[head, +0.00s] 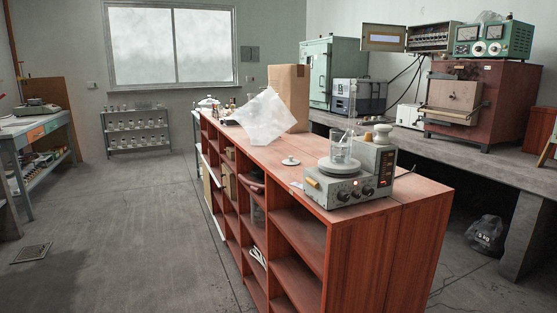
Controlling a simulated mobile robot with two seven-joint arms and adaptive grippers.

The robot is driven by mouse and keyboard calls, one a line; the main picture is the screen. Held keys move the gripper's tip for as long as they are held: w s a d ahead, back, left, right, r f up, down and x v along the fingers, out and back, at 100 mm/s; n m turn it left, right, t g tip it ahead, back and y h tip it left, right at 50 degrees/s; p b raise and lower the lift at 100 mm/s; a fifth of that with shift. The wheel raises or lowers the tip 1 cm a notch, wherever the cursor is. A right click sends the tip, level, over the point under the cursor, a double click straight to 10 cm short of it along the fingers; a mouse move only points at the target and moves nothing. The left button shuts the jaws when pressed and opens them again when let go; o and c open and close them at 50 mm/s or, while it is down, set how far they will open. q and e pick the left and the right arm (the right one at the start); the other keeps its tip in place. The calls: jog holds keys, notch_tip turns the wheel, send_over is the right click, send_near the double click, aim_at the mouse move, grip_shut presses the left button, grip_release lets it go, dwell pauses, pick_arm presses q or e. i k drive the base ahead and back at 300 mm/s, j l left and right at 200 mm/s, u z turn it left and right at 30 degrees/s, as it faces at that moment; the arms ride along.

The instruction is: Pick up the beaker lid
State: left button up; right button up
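A small round white lid with a knob (291,161) lies on top of the red-brown wooden shelf unit (262,172), left of a hotplate device. A clear glass beaker (341,150) with a tall thin rod or tube in it stands on the round white plate of the grey hotplate (340,185). The lid is apart from the beaker and from the hotplate. Neither of my grippers shows in the head view.
A cardboard box (289,92) and a crumpled translucent sheet (264,117) stand farther back on the unit. A grey bench with a green cabinet (329,78) and a red-brown furnace (484,98) runs behind on the right. The floor (110,235) at left is mostly clear.

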aim_at(290, 162)
jog(key=i+j, duration=0.2)
jog(key=j, duration=0.15)
jog(key=i+j, duration=0.15)
jog(key=j, duration=0.2)
jog(key=i+j+z, duration=0.1)
jog(key=j, duration=0.25)
jog(key=i+j, duration=0.4)
jog(key=j, duration=0.3)
jog(key=i+j+z, duration=0.1)
jog(key=j, duration=0.25)
jog(key=i, duration=0.1)
